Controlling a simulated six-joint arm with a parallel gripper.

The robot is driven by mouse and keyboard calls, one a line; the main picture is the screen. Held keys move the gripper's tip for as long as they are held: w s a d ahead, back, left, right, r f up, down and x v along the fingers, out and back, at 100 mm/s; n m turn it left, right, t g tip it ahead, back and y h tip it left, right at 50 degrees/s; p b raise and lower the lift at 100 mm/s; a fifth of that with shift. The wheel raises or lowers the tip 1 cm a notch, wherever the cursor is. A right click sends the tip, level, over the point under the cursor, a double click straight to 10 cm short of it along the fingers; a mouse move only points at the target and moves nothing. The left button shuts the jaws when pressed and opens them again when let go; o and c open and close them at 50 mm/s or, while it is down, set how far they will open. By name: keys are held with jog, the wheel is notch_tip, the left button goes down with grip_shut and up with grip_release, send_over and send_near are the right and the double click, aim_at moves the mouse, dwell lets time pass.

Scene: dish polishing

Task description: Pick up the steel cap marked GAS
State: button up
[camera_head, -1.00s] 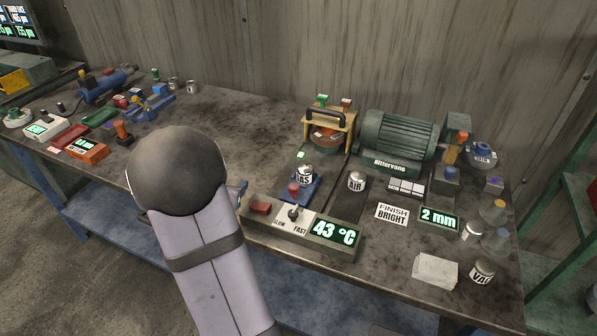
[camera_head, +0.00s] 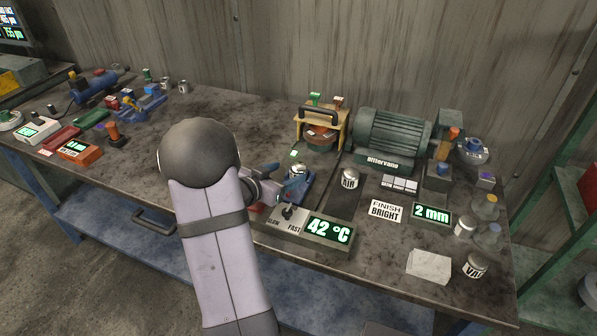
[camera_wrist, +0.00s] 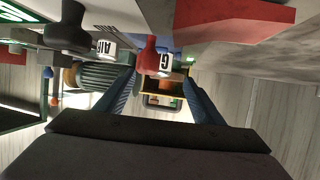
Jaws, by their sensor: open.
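I cannot tell how far the tips are from the cap.
A control box reading 42 °C (camera_head: 328,231), with a black lever (camera_head: 289,212), stands in front of the cap. The AIR cap (camera_head: 350,178) stands to the right. A green motor (camera_head: 394,136) and a wooden-framed device (camera_head: 321,127) stand behind.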

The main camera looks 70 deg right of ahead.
aim_at(294, 170)
jog(key=shift+p+x, duration=0.6)
jog(key=shift+x, duration=2)
jog(key=shift+s+a+f, duration=0.1)
jog(key=shift+s+f, duration=0.05)
jog(key=c, duration=1.3)
